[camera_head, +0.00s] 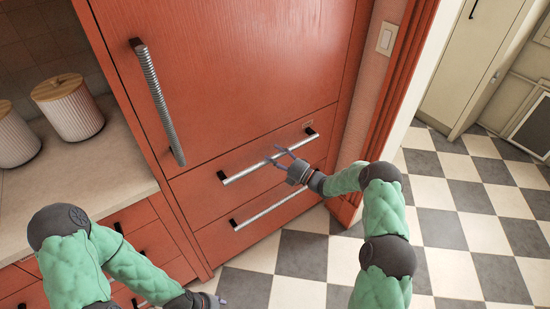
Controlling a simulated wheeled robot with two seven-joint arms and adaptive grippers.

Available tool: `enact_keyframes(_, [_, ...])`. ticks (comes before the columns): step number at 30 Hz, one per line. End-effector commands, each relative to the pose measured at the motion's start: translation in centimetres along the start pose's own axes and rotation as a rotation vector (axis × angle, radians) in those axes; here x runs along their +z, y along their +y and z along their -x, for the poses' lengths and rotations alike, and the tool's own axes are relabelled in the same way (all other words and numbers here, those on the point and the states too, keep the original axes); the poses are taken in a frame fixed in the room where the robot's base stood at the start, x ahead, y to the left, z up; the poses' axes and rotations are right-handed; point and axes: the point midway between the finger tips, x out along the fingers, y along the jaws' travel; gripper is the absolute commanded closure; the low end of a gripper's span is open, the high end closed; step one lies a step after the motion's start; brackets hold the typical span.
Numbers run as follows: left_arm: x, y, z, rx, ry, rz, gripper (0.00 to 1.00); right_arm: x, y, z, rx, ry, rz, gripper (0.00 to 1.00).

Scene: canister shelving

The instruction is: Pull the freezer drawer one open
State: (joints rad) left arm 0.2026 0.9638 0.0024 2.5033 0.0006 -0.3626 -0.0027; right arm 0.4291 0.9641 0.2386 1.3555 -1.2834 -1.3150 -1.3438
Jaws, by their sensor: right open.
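The red freezer has two drawer fronts below its tall door. The upper drawer (200,192) has a silver bar handle (245,172) on black mounts and looks closed. The lower drawer (218,240) has a similar bar handle (262,212); it also looks closed. My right gripper (279,156) is open at the upper bar, right of its middle, with its fingers overlapping the bar in the picture. I cannot tell whether they touch it. My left gripper (222,301) is low at the bottom edge, away from the handles, and its fingers are too small to judge.
The tall door (240,70) has a vertical handle (157,100). A counter (100,180) with two ribbed white canisters (70,108) (15,135) stands at left over red drawers. A doorway frame (400,80) is at right. The checkered floor (450,220) in front is clear.

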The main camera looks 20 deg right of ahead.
Motion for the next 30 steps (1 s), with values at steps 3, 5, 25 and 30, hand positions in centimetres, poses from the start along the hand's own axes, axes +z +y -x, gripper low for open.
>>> enact_keyframes(3, [0.0,0.0,0.0,0.0,0.0,0.0,0.6,0.0,0.0,0.0,0.0,0.0,0.0,0.41])
enact_keyframes(5, [0.0,0.0,0.0,0.0,0.0,0.0,0.6,0.0,0.0,0.0,0.0,0.0,0.0,0.41])
enact_keyframes(25, [0.0,0.0,0.1,0.0,0.0,0.0,0.6,-0.5,0.3,1.6,-0.002,-0.002,-0.001,1.0])
enact_keyframes(30, [0.0,0.1,0.3,0.0,0.0,0.0,0.6,-1.5,0.7,3.9,-0.003,-0.003,-0.004,1.0])
